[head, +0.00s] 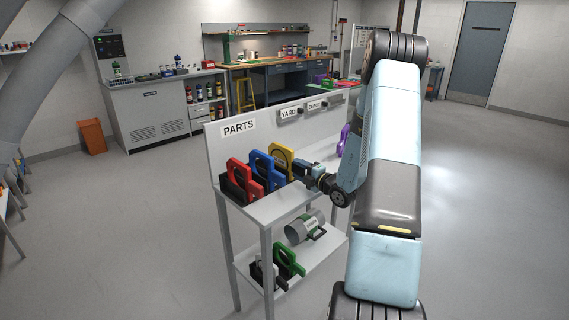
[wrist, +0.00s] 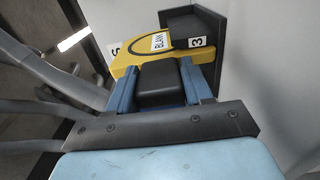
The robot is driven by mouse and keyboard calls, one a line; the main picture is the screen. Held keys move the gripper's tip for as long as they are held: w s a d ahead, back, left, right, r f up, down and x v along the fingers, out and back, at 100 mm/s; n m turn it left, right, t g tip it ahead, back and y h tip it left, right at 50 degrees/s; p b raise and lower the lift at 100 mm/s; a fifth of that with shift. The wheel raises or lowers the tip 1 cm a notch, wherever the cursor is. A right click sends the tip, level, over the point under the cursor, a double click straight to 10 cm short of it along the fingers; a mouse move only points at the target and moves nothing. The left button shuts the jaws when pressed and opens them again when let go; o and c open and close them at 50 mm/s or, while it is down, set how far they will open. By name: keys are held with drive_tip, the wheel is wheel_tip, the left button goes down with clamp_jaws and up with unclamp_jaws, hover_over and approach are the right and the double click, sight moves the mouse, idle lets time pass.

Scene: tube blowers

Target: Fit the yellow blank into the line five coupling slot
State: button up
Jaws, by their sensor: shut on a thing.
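The yellow blank (head: 281,155) stands upright on the top shelf of the parts rack, right of a blue piece (head: 251,165) and a red piece (head: 242,179). My gripper (head: 309,172) reaches it from the right and is shut on it. In the wrist view the yellow blank (wrist: 135,52) carries a label reading BLANK. A black block marked 3 (wrist: 194,36) is beside the blank. I do not see the line five coupling slot.
The PARTS rack (head: 230,157) has a back panel with YARD and DEPOT labels. A purple piece (head: 345,140) is farther right on the top shelf. A grey cylinder (head: 305,228) and a green piece (head: 289,262) are on the lower shelf.

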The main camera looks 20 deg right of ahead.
drive_tip(key=shift+r, duration=0.6)
drive_tip(key=shift+v, duration=1.65)
idle(0.3)
drive_tip(key=v, duration=0.7)
drive_tip(key=shift+s, duration=0.35)
idle(0.6)
drive_tip(key=shift+d, duration=0.15)
drive_tip(key=shift+v, duration=2.95)
drive_tip(key=shift+s, duration=0.1)
